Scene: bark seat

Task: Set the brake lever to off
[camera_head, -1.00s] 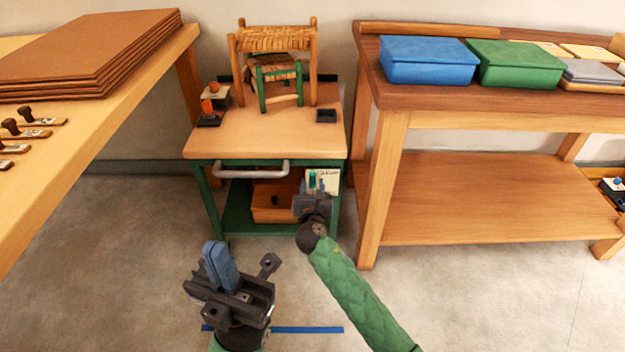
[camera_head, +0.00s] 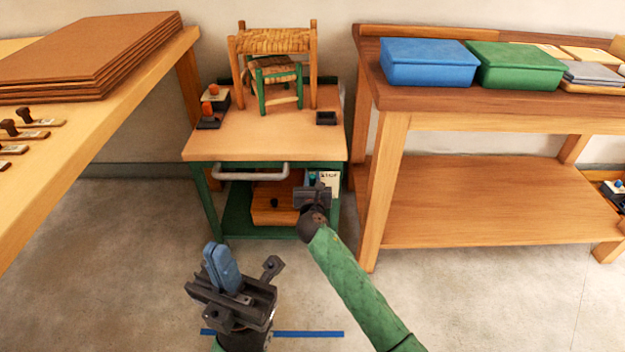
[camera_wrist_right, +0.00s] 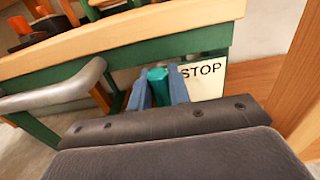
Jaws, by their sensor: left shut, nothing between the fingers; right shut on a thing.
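The brake lever shows as a teal upright handle (camera_wrist_right: 158,86) at the front of the green-framed cart (camera_head: 265,140), beside a white sign (camera_wrist_right: 208,78) that reads STOP in the wrist view. My right gripper (camera_head: 312,181) is at the cart's front right, under the top. In the right wrist view its two blue fingers (camera_wrist_right: 159,92) are shut on the teal handle, one on each side. The lever's lower part is hidden behind the gripper body. My left gripper (camera_head: 221,264) is shut and empty, low in front of the cart, with its blue fingers together.
A metal handle bar (camera_head: 251,172) runs along the cart's front, left of my right gripper. Small stools (camera_head: 275,42) stand on the cart. A wooden bench (camera_head: 465,200) is close on the right and a table (camera_head: 95,125) on the left. The floor in front is open.

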